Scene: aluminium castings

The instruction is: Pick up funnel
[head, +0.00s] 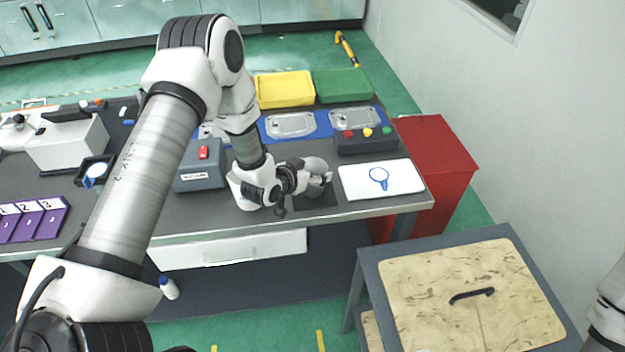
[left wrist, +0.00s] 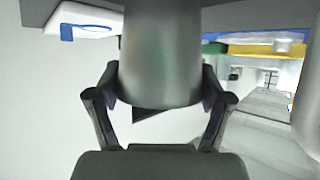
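A smooth grey, round-walled part, which I take to be the funnel (head: 316,165), is at my left gripper (head: 322,180) above the dark mat at the table's front. In the left wrist view the same grey funnel (left wrist: 160,55) fills the space between the fingers of my left gripper (left wrist: 160,88). Both fingers lie close against its sides, and the gripper looks shut on it. The funnel's far end is out of the picture, and whether it touches the mat is hidden. My right gripper is not in view; only a white piece of my right arm shows.
A white board (head: 352,184) with a blue ring-and-handle piece (head: 378,178) lies just right of my left gripper. A grey box (head: 200,180) stands left of it, a button box (head: 350,146) behind. Yellow (head: 285,88) and green (head: 343,84) trays are farther back.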

